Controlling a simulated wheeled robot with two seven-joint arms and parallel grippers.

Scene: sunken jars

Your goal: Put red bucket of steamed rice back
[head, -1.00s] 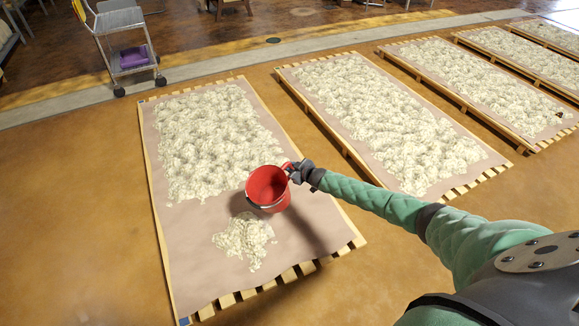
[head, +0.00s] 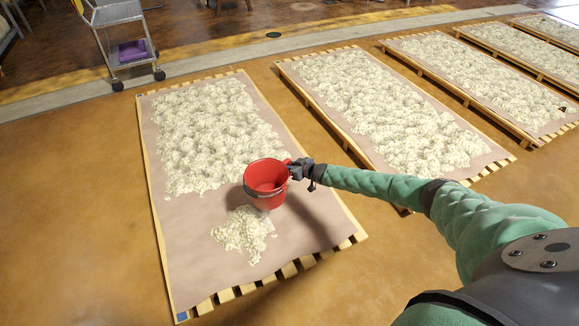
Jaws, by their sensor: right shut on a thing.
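The red bucket (head: 266,184) hangs over the nearest slatted pallet, near its right side. It looks close to upright, and its inside shows red, with no rice visible in it. My right gripper (head: 296,170) is shut on the bucket's rim at its right side. A small heap of steamed rice (head: 243,233) lies on the cloth just below and left of the bucket. A large spread of rice (head: 213,135) covers the far part of the same cloth (head: 190,240). My left gripper is not in view.
More rice-covered pallets (head: 395,110) stand in a row to the right. A metal cart (head: 123,45) with a purple item (head: 132,54) on its lower shelf stands at the back left. The brown floor (head: 80,210) to the left is clear.

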